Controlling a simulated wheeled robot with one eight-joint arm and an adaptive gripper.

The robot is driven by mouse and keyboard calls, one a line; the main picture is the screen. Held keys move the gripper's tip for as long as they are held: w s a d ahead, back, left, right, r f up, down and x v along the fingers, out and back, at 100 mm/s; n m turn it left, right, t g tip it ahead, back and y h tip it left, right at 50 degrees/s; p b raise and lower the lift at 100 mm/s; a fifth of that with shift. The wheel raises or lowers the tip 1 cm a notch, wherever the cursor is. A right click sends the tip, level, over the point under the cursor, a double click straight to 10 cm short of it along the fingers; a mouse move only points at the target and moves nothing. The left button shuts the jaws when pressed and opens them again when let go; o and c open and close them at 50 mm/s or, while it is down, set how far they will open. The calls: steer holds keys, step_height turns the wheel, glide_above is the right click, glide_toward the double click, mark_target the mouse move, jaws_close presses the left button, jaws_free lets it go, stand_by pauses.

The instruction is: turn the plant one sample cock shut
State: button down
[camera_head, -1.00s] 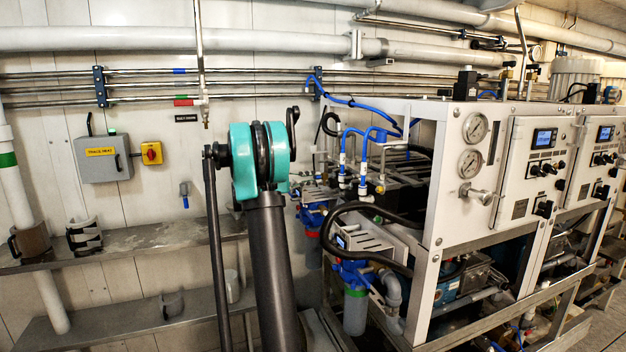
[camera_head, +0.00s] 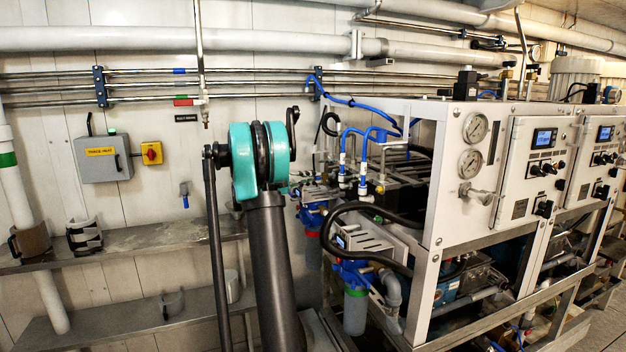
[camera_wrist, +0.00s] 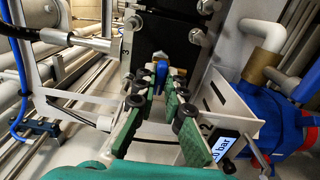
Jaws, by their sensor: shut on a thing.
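A small blue handle (camera_wrist: 162,72), which looks like the sample cock's, sits between the fingertips of my gripper (camera_wrist: 160,82) in the wrist view. The green-padded fingers are shut on it from both sides. The cock's body is mostly hidden by the fingers and the dark block behind, so its turn angle cannot be read. In the head view the gripper and this cock are hidden behind my own teal and black arm.
The watermaker frame (camera_head: 432,240) with gauges stands right in the head view. A steel shelf (camera_head: 150,240) runs along the left wall.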

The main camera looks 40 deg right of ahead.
steer(key=c, duration=1.6)
jaws_free()
